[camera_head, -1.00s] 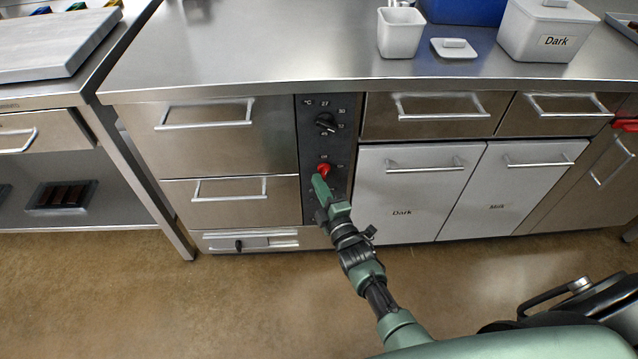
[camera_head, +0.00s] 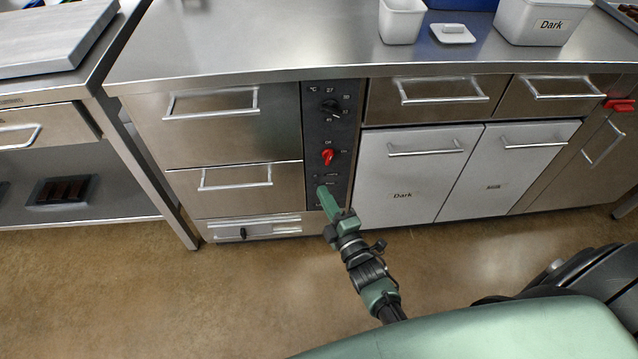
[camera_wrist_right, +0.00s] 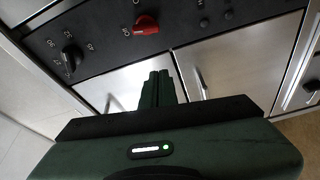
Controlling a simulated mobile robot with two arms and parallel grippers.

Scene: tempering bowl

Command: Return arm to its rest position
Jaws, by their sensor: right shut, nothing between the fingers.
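My right gripper (camera_head: 322,190) is shut and empty, in front of the lower part of the dark control panel (camera_head: 345,130). The red knob (camera_head: 327,157) sits on the panel just above the gripper, apart from the fingers. The black temperature knob (camera_head: 330,107) is higher on the same panel. In the right wrist view the closed fingers (camera_wrist_right: 160,88) show at the middle, with the red knob (camera_wrist_right: 146,26) beyond them and the black knob (camera_wrist_right: 71,58) to the left. My left gripper is not in view.
The steel counter (camera_head: 250,40) carries a white container (camera_head: 401,22), a small lid (camera_head: 452,34) and a white box marked Dark (camera_head: 541,20). Drawers with bar handles (camera_head: 212,101) flank the panel. White bin fronts (camera_head: 420,170) stand to the right. The floor (camera_head: 200,300) in front is clear.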

